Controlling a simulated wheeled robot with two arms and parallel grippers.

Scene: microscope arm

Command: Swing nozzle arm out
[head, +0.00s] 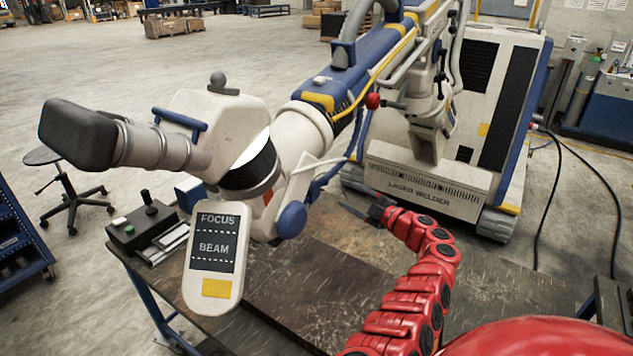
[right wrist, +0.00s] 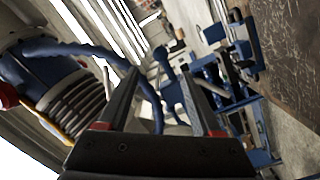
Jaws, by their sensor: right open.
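The microscope arm (head: 375,55), blue and white, reaches from the laser welder to a white microscope head (head: 222,118) with a dark eyepiece. Below the head are a blue round knob (head: 291,220), a white bracket (head: 310,172) and a thin blue arm (head: 333,176); I cannot tell for certain which part is the nozzle arm. My right gripper (head: 352,211) is open, low over the table, to the right of the blue knob and apart from it. In the right wrist view, a blue curved part (right wrist: 75,47) passes behind the open fingers (right wrist: 163,78). My left gripper is out of view.
The dark worktable (head: 300,290) is mostly bare in front. A control box with a joystick (head: 143,228) stands at its left edge. A FOCUS/BEAM panel (head: 215,258) hangs in front of the microscope head. The laser welder cabinet (head: 480,110) stands behind.

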